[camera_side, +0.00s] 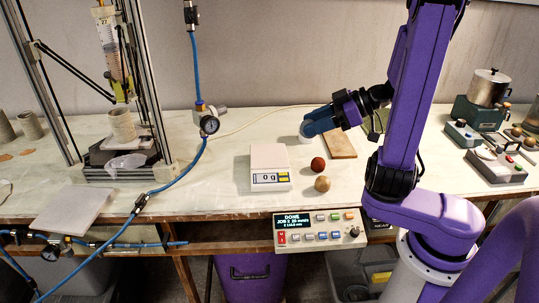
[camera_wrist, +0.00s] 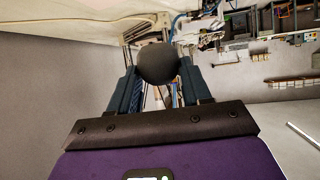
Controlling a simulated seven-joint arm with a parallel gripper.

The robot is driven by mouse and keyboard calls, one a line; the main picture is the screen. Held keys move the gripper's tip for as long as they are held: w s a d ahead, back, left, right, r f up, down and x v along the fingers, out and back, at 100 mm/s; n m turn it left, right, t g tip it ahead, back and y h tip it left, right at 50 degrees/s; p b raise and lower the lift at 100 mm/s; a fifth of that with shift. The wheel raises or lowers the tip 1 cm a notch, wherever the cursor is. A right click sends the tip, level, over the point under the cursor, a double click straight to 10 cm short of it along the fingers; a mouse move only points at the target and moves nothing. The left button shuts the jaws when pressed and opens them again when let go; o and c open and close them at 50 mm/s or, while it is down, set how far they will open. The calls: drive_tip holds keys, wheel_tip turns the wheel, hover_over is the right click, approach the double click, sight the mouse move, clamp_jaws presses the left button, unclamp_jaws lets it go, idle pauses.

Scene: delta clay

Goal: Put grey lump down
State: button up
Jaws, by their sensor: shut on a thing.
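The grey lump (camera_wrist: 157,64) is round and dark in the wrist view, held between the two blue fingers of my gripper (camera_wrist: 158,80). In the side view my gripper (camera_side: 308,129) is low over the bench, behind and right of the white scale, with the arm reaching in from the right. Whether the lump touches the bench is also unclear.
The scale (camera_side: 269,159) is bare and reads 0 g. A red-brown ball (camera_side: 318,164) and a tan ball (camera_side: 322,184) lie to its right. A wooden board (camera_side: 341,145) lies right of my gripper. The clay printer (camera_side: 123,125) stands left.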

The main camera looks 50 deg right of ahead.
drive_tip(key=shift+w+a, duration=0.2)
drive_tip(key=shift+w, duration=0.25)
drive_tip(key=w+f, duration=0.4)
drive_tip(key=w, duration=0.4)
hover_over(274, 155)
wheel_tip(274, 155, down, 6)
drive_tip(key=shift+s+r, duration=0.1)
drive_tip(key=shift+r, duration=0.15)
drive_tip(key=shift+f, duration=1.65)
drive_tip(key=shift+f, duration=0.15)
drive_tip(key=o, duration=1.1)
